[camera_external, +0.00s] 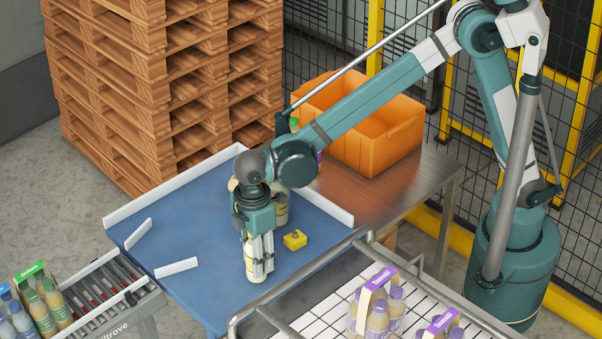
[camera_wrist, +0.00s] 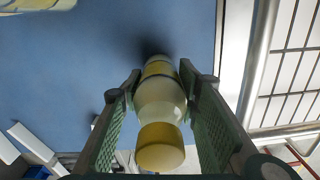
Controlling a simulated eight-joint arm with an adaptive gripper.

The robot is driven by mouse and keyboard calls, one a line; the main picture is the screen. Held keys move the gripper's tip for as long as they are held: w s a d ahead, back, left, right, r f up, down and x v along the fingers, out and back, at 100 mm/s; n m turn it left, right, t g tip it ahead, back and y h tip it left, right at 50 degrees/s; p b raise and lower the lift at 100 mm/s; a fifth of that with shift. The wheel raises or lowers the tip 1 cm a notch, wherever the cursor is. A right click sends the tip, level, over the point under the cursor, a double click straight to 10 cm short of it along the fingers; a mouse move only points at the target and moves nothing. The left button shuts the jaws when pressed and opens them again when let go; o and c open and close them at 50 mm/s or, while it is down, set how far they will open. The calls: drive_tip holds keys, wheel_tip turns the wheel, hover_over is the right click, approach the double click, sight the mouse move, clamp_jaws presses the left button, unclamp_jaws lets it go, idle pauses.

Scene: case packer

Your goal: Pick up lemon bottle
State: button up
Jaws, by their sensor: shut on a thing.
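The lemon bottle (camera_wrist: 162,105) is pale, with a yellow cap and a yellow band. In the wrist view it stands between the two green finger pads of my gripper (camera_wrist: 160,115), cap toward the camera. My gripper (camera_external: 259,255) is shut on it, pointing down over the front part of the blue table (camera_external: 205,235). In the external view the fingers partly hide the bottle (camera_external: 250,266). A dark shadow lies by its far end in the wrist view; I cannot tell if its base touches the table.
A small yellow block (camera_external: 295,239) lies right of my gripper, and a jar-like container (camera_external: 281,209) stands behind it. White guide strips (camera_external: 176,267) edge the table. A metal-railed rack (camera_external: 300,316) with purple-handled bottle packs is front right. An orange crate (camera_external: 398,142) stands behind.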

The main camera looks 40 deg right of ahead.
drive_tip(key=shift+r, duration=0.1)
drive_tip(key=shift+s+r+p, duration=0.15)
drive_tip(key=shift+r+p, duration=0.75)
drive_tip(key=shift+r, duration=1.6)
drive_tip(key=shift+s+r+p, duration=0.15)
drive_tip(key=shift+r+p, duration=0.75)
drive_tip(key=shift+r, duration=1.6)
drive_tip(key=shift+w, duration=0.15)
